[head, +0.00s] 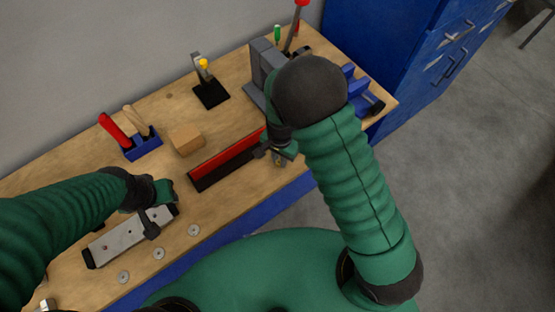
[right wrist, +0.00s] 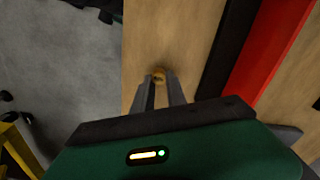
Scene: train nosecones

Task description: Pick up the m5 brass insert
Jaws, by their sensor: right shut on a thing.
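The brass insert (right wrist: 158,75) is a small round golden piece between my right fingertips in the right wrist view. My right gripper (right wrist: 160,84) is shut on it, over the wooden table near its front edge. In the head view my right gripper (head: 279,160) is beside the right end of the red and black bin, partly hidden by my own arm. My left gripper (head: 150,226) is at the grey metal plate (head: 112,240), with a dark finger across it. I cannot tell whether it grips the plate.
The red and black bin (head: 222,165) lies left of my right gripper. Several metal discs (head: 159,254) lie along the front edge. A wooden block (head: 187,140), a blue tool holder (head: 143,147), a black stand (head: 211,93) and a grey machine (head: 263,65) stand farther back.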

